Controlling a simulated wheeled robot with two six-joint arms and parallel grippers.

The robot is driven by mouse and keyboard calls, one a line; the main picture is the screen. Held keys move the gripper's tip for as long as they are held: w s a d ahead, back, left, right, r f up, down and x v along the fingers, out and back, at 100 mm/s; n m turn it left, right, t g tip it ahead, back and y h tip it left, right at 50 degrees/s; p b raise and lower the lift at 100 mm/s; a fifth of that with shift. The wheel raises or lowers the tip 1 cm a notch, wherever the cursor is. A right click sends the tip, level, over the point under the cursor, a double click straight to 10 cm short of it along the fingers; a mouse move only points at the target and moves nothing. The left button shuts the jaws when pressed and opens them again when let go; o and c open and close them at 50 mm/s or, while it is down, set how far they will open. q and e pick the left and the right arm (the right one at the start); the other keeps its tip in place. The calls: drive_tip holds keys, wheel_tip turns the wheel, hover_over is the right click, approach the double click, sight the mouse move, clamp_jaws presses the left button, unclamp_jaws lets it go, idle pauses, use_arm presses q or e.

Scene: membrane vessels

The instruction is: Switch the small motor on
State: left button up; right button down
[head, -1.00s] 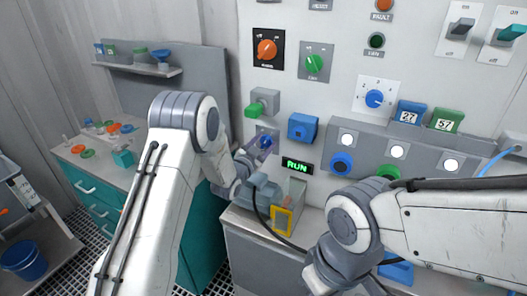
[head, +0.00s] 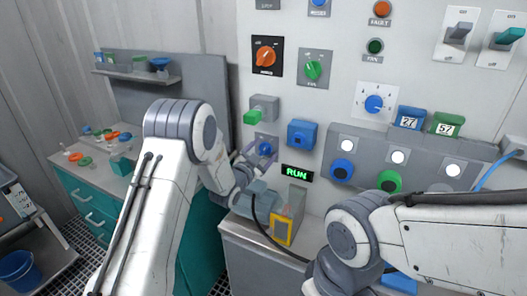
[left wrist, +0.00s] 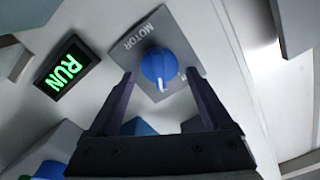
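A blue knob (left wrist: 158,66) on a grey plate (left wrist: 183,50) marked MOTOR fills the middle of the left wrist view. Its white pointer mark faces the lower side of that picture. The knob also shows small on the wall panel in the head view (head: 265,148). A display (left wrist: 67,73) beside it reads RUN in lit green; it shows in the head view too (head: 297,172). My left gripper (left wrist: 160,82) is open, with a finger on each side of the knob; I cannot tell whether they touch it. My right gripper is hidden or outside the head view.
A blue box (head: 302,133) and a green-ended block (head: 262,109) stick out from the panel near the knob. A grey machine with a yellow-framed part (head: 283,232) stands on the bench below. My right forearm crosses the right side.

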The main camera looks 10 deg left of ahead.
use_arm(q)
drive_tip(key=b+v, duration=0.3)
drive_tip(key=v, duration=0.7)
drive_tip(key=shift+s, duration=0.25)
